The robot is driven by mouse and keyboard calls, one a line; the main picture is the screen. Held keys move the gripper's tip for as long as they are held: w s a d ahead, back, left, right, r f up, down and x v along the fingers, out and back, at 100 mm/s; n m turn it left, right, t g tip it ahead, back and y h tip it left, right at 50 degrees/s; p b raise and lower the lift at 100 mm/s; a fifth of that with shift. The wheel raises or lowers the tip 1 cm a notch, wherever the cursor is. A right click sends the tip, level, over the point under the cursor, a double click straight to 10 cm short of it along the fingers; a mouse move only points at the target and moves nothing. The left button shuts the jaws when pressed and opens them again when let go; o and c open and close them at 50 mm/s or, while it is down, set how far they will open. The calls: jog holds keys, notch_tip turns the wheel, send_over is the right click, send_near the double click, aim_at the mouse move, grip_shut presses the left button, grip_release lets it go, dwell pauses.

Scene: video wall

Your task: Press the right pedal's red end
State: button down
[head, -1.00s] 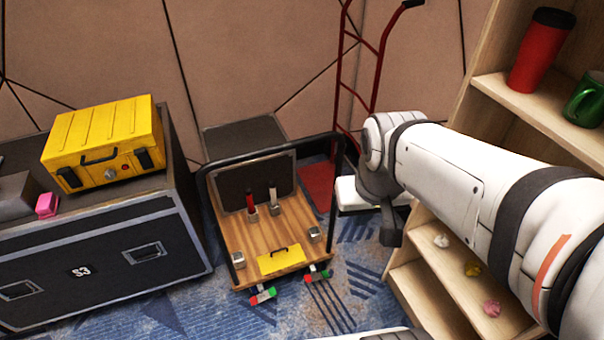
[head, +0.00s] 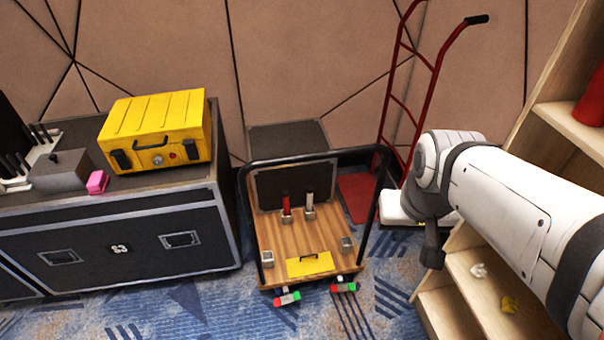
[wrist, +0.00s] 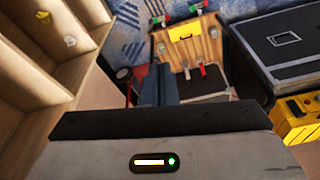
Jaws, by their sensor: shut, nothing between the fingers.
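Two small pedals, each with a red and a green end, stick out at the front bottom of a wooden platform cart (head: 285,240), just above the carpet. The right pedal (head: 343,287) sits below the cart's front right corner, and the left pedal (head: 287,298) is beside it. They are small here, and the order of their colours is hard to make out. Both pedals also show at the top of the wrist view, beyond the gripper. My gripper (head: 433,246) hangs to the right of the cart, higher than the pedals and apart from them. Its fingers (wrist: 158,84) are together and empty.
A black case (head: 120,240) with a yellow toolbox (head: 155,130) stands left of the cart. A red hand truck (head: 395,110) leans behind on the right. A wooden shelf (head: 480,290) is close to my arm. Carpet in front of the cart is clear.

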dwell(0.3)
jog(key=n+g+b, duration=0.2)
jog(key=n+b, duration=0.3)
jog(key=b, duration=2)
send_over(334, 289)
notch_tip(334, 289, down, 79)
jog(key=shift+s+d+f, duration=0.15)
jog(key=shift+s+d, duration=0.1)
jog(key=shift+s, duration=0.1)
jog(key=shift+f, duration=0.1)
jog(key=shift+t, duration=0.3)
jog(key=shift+w+a+f+b, duration=0.1)
jog(key=shift+w+f+b, duration=0.1)
jog(key=shift+f+b, duration=1.2)
jog(key=shift+w+f+b, duration=0.15)
jog(key=shift+f+b, duration=0.5)
jog(key=shift+f, duration=1.3)
